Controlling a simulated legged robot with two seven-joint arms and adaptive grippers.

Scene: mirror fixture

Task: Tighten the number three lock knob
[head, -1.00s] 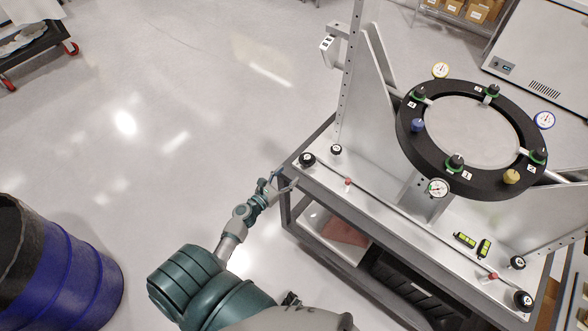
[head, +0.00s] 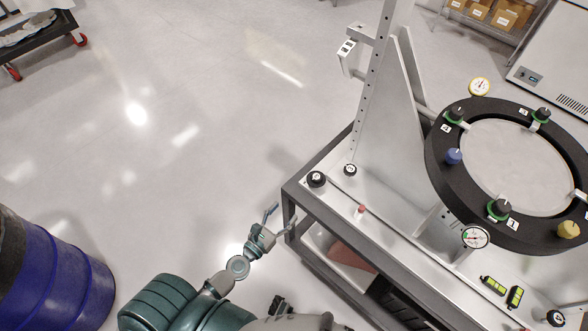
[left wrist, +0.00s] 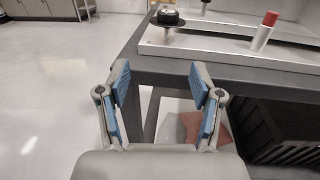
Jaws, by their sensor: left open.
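The number three lock knob (head: 541,115) is black with a green base, on the far side of the black ring (head: 440,170), beside a "3" label. Similar knobs are by the "4" label (head: 455,114) and the "1" label (head: 499,208). My left gripper (head: 282,218) is open and empty at the cart's near left corner, well away from the ring. In the left wrist view its blue-padded fingers (left wrist: 160,80) are spread, with the cart edge beyond them. My right gripper is not in view.
The cart frame (head: 330,232) carries the fixture, with a black knob (head: 316,179) and a red-tipped post (head: 361,210) on its top. A blue drum (head: 60,270) stands at lower left.

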